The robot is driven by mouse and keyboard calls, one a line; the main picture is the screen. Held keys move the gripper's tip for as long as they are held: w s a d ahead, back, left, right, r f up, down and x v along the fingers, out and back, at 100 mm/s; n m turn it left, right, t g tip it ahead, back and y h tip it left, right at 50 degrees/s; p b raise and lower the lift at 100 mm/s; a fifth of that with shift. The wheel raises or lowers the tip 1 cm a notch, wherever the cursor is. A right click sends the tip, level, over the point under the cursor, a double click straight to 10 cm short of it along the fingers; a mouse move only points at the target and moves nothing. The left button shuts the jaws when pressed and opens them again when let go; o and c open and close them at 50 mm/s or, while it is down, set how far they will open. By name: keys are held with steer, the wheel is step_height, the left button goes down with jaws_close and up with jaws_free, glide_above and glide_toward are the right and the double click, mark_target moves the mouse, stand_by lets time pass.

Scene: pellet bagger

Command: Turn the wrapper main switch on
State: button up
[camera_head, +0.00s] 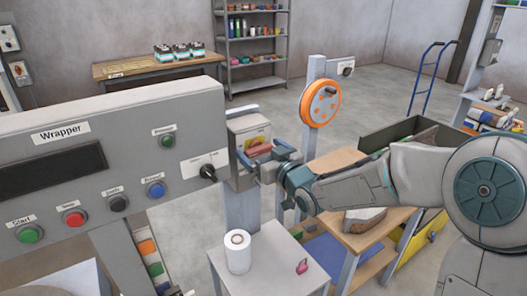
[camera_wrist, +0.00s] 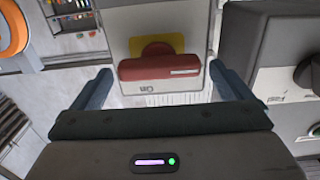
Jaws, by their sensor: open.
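A grey switch box (camera_head: 246,126) stands just right of the Wrapper panel (camera_head: 105,140). Its front has a yellow plate with a red handle (camera_head: 258,149). In the wrist view the red handle (camera_wrist: 158,68) lies crosswise in front of the yellow plate (camera_wrist: 158,44), with small lettering beside it. My gripper (camera_head: 264,160) is open in front of the box. In the wrist view its two fingers (camera_wrist: 158,86) stand apart, one on each side of the handle, and seem clear of it. I cannot tell the depth left between fingertips and handle.
The Wrapper panel carries a black knob (camera_head: 208,172) close left of my gripper, plus several coloured buttons. An orange reel (camera_head: 320,103) stands behind on the right. A white roll (camera_head: 237,252) and a small pink item (camera_head: 302,266) are on a low table below.

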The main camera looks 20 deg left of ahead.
steer(key=c, duration=1)
steer(key=shift+m, duration=0.3)
steer(key=m+p, duration=0.1)
steer(key=m, duration=0.2)
steer(key=shift+d, duration=0.1)
steer(key=m+p, duration=0.2)
steer(key=m, duration=0.3)
steer(key=shift+w+d, duration=0.1)
steer(key=shift+w, duration=0.05)
steer(key=m+p, duration=0.2)
steer(key=m, duration=0.3)
steer(key=shift+f, duration=0.2)
steer(key=shift+f+m+p, duration=0.2)
steer(key=shift+m+p, duration=0.45)
steer(key=shift+m, duration=1.55)
